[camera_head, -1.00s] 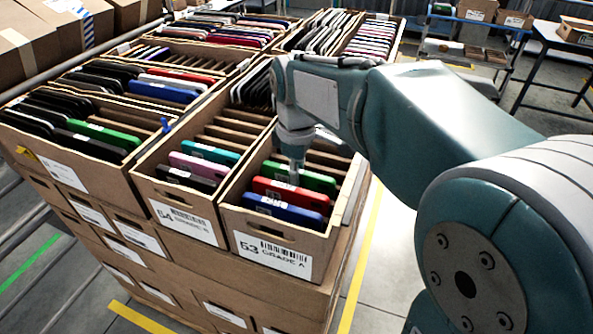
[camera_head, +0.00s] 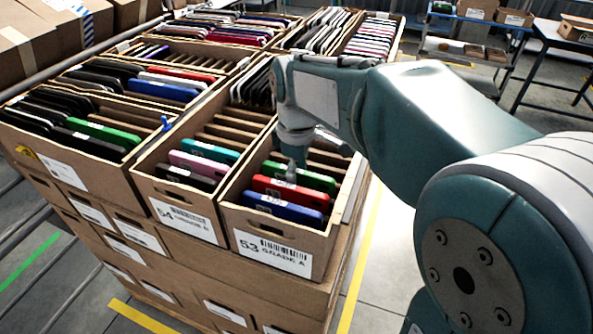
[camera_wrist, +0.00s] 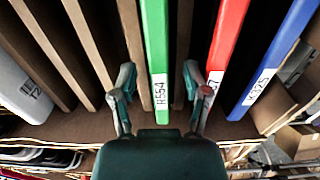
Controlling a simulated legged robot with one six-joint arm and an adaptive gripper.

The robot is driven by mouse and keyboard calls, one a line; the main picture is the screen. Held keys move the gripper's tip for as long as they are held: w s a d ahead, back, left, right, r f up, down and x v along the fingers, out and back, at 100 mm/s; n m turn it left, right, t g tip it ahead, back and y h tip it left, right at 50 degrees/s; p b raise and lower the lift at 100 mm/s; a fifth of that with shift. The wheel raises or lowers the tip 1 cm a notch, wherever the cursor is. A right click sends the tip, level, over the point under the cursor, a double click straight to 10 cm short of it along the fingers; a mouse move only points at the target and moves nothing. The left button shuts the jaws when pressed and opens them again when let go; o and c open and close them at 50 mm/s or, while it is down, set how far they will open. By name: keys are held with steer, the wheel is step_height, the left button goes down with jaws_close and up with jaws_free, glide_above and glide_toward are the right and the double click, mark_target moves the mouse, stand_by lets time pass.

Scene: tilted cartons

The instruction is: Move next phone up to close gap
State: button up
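In the head view, the carton labelled 53 Grade A (camera_head: 240,224) holds a green phone (camera_head: 318,181), a red phone (camera_head: 300,195) and a blue phone (camera_head: 283,209) near its front, leaning in cardboard slots. My gripper (camera_head: 291,172) is down at these phones, its fingertips partly hidden. In the wrist view, my gripper (camera_wrist: 159,85) is open. Its two fingers stand on either side of the green phone (camera_wrist: 156,50), apart from it. The red phone (camera_wrist: 226,40) is just beyond the right finger, and the blue phone (camera_wrist: 278,68) is farther right.
Empty slots with cardboard dividers (camera_wrist: 93,45) lie left of the green phone in the wrist view, then a grey phone (camera_wrist: 20,88). Carton 54 (camera_head: 160,193) stands close on the left. More filled cartons are behind.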

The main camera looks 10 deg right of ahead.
step_height(320, 180, up, 12)
stand_by(0.6)
steer(key=shift+w, duration=0.1)
step_height(320, 180, up, 7)
stand_by(0.8)
steer(key=shift+f, duration=0.1)
